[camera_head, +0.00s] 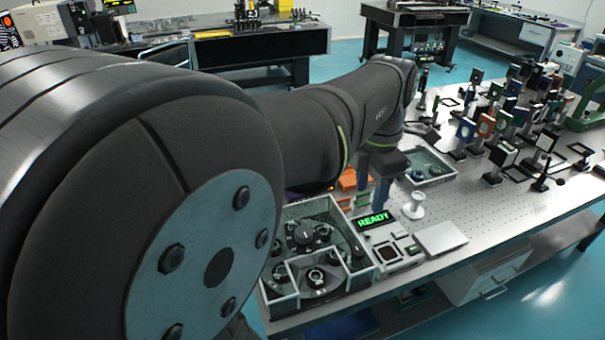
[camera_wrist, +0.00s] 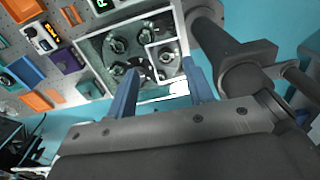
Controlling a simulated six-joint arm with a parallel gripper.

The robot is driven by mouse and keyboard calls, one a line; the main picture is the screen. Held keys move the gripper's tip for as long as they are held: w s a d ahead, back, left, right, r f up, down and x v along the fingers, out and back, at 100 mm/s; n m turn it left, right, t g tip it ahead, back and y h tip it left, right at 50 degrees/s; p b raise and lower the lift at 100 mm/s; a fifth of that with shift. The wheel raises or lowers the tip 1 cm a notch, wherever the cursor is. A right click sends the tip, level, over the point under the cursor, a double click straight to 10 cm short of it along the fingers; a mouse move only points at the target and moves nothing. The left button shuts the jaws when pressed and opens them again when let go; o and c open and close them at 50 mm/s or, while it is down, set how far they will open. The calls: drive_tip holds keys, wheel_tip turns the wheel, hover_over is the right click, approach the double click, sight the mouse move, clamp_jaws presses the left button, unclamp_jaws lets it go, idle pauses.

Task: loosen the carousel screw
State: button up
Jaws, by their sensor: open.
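The carousel (camera_head: 309,236) sits in a clear-walled case on the optical table, with several dark round holders on it. In the wrist view the carousel case (camera_wrist: 87,47) lies beyond the fingers, with dark round parts inside; I cannot tell which of them is the carousel screw. My gripper (camera_wrist: 160,75) is open and empty, its two blue fingers apart, with the case's near edge showing between and beyond them. In the head view my gripper (camera_head: 374,190) hangs above the table behind the case, partly hidden by my arm.
A control box with a green READY display (camera_head: 373,219) stands right of the case. A white spool-shaped part (camera_head: 414,205) and a flat pale box (camera_head: 440,239) are nearby. Orange pieces (camera_wrist: 38,102) lie on the perforated table. Several optic mounts (camera_head: 485,126) crowd the far right.

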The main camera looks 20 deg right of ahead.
sight(358, 251)
wheel_tip(358, 251, down, 18)
drive_tip(key=shift+r+n, duration=0.25)
drive_tip(key=shift+n, duration=0.75)
drive_tip(key=c, duration=1)
